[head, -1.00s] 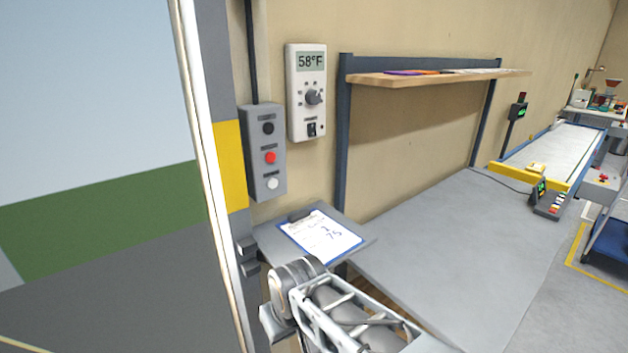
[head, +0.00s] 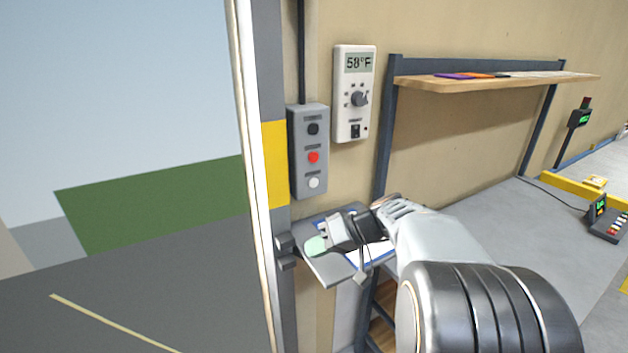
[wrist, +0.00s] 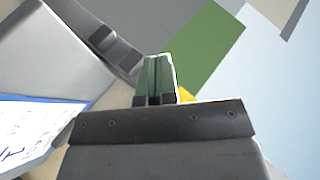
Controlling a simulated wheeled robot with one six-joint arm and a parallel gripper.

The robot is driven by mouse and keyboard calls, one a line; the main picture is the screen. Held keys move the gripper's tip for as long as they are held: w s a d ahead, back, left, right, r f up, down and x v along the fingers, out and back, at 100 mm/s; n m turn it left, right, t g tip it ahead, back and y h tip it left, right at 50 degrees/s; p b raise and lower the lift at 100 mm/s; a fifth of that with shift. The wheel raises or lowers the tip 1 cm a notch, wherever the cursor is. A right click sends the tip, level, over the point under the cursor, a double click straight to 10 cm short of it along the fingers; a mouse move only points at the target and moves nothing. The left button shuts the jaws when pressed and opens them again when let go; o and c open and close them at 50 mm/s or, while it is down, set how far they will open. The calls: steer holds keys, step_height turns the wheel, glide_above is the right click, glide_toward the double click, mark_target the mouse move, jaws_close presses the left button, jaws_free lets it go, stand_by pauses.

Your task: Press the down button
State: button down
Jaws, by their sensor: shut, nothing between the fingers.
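A grey control box (head: 309,152) is fixed to the wall beside the door opening in the head view. It carries a black button (head: 313,129) at the top, a red button (head: 313,157) in the middle and a white button (head: 313,183) at the bottom. The labels above them are too small to read. My gripper (head: 316,246) is below the box, over the small grey shelf, apart from the buttons. In the wrist view its green fingers (wrist: 157,80) are together with nothing between them. The control box is not clearly seen in the wrist view.
A thermostat panel (head: 353,92) reading 58°F hangs right of the box. A clipboard (wrist: 32,133) lies on the small shelf (head: 327,271), partly hidden by my arm in the head view. A wooden shelf (head: 480,84) juts from the wall. The doorway at left is open.

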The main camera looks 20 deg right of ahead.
mark_target(314, 183)
steer(key=w+d+r+n+t+y, duration=0.1)
steer(key=w+d+r+t, duration=0.3)
steer(key=d, duration=0.4)
steer(key=shift+w+d+r+t+y, duration=0.25)
steer(key=shift+r+t+y, duration=0.25)
steer(key=shift+r+y, duration=0.25)
steer(key=shift+p, duration=0.3)
steer(key=shift+w+a+f+p, duration=0.15)
steer(key=shift+w+p, duration=0.3)
steer(key=shift+w, duration=1)
steer(key=shift+w+a+r+p, duration=0.15)
steer(key=shift+w+p, duration=0.25)
steer(key=shift+w, duration=1.1)
steer(key=shift+w+a+f+p, duration=0.15)
steer(key=shift+w+p, duration=0.3)
steer(key=shift+w, duration=1)
steer(key=shift+w+a+b, duration=0.1)
steer(key=shift+w+b, duration=0.15)
steer(key=shift+b, duration=0.25)
